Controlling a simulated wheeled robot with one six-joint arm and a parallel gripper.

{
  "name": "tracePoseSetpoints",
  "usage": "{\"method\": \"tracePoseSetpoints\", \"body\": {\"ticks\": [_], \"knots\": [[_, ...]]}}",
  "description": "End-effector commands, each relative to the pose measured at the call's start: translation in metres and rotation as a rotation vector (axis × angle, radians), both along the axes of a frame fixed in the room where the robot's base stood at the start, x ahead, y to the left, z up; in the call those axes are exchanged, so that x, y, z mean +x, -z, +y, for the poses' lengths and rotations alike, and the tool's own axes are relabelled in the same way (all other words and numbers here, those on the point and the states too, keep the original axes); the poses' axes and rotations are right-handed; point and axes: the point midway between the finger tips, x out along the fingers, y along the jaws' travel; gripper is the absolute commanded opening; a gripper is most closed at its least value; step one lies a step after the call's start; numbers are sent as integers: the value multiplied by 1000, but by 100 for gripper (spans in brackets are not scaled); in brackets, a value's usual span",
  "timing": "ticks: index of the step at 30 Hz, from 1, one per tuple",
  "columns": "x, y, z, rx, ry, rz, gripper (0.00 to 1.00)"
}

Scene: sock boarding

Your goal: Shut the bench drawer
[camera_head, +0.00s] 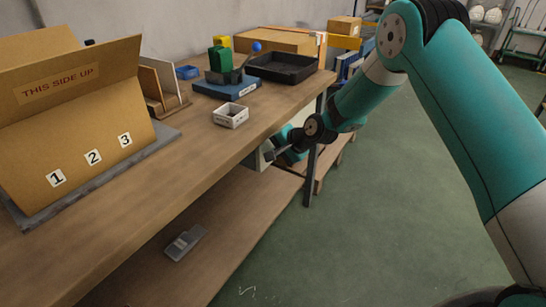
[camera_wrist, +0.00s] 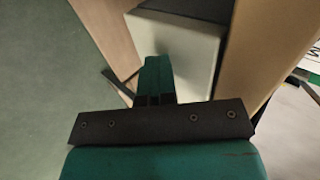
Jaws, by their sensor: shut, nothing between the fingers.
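The bench drawer (camera_head: 259,161) is a pale grey box under the front edge of the workbench (camera_head: 205,160), mostly hidden by the bench and my gripper. In the wrist view its pale front panel (camera_wrist: 195,58) lies just beyond my fingers, with a dark area above it. How far it stands out is hard to tell. My gripper (camera_head: 273,154) is at the drawer front, below the bench top. In the wrist view my gripper (camera_wrist: 153,62) shows its green fingers together, empty, pointing at the panel. I cannot tell whether they touch it.
On the bench stand a cardboard box (camera_head: 70,130) with number labels, a small white box (camera_head: 231,115), a blue base (camera_head: 226,87) and a black tray (camera_head: 283,68). A grey object (camera_head: 185,242) lies on the lower shelf. A bench leg (camera_head: 312,165) stands close by. The floor at right is clear.

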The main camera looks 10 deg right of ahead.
Motion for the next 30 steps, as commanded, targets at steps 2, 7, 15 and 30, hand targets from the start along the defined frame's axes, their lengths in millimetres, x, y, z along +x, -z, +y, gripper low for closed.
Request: {"method": "tracePoseSetpoints", "body": {"ticks": [2,7,15,30], "knots": [[3,0,-2,0,6,-3,0],[6,0,-1,-1,8,-8,0],[6,-1,3,1,5,-12,0],[-36,-28,-43,-2,-2,-1,0]]}}
